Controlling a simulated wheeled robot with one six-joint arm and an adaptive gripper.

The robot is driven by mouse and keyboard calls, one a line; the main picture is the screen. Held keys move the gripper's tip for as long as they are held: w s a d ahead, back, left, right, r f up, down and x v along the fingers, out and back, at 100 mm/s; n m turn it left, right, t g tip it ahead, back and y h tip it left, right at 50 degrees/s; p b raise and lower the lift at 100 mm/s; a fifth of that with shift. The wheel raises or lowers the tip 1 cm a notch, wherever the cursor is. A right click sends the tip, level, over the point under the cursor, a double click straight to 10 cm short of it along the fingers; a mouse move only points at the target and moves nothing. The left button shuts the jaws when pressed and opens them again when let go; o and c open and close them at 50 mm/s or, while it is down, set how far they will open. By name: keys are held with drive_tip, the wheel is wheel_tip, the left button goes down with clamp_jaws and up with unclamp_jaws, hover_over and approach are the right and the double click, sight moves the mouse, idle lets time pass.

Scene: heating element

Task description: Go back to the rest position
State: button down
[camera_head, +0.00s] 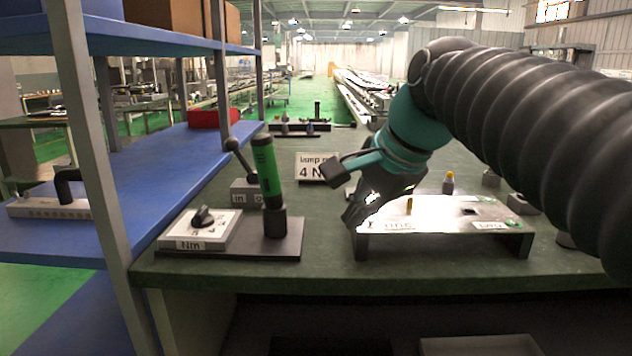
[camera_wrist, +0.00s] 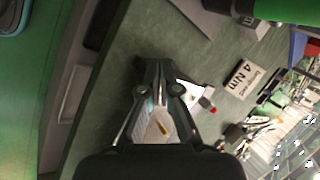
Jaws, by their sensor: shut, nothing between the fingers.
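My gripper (camera_head: 354,217) is at the left end of a low metal stand (camera_head: 455,217), its fingers pointing down. In the wrist view my gripper (camera_wrist: 152,64) shows its fingertips together with nothing between them. The stand has a bright top with a small brass-coloured pin (camera_head: 409,204) and a dark square opening. The arm reaches in from the right and hides part of the table behind it. Whether the fingertips touch the stand cannot be told.
A green-handled tool (camera_head: 267,172) stands upright on a dark base beside a dial box (camera_head: 201,229) marked Nm. A "4 N" sign (camera_head: 314,168) stands behind. Blue shelving (camera_head: 180,165) with a grey post borders the table's left. Small blocks (camera_head: 491,178) stand at right.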

drive_tip(key=s+d+f+n+h, duration=0.1)
drive_tip(key=s+d+f+n, duration=0.2)
drive_tip(key=f, duration=0.4)
drive_tip(key=s+d+f+n+h, duration=0.1)
drive_tip(key=s+d+f+n, duration=0.2)
drive_tip(key=s+f, duration=0.3)
drive_tip(key=s+d+f+n+h, duration=0.1)
drive_tip(key=s+d+f+n, duration=0.2)
drive_tip(key=f, duration=0.6)
drive_tip(key=shift+s+d+n+h, duration=0.4)
drive_tip(key=shift+s+n, duration=0.4)
drive_tip(key=shift+s, duration=0.15)
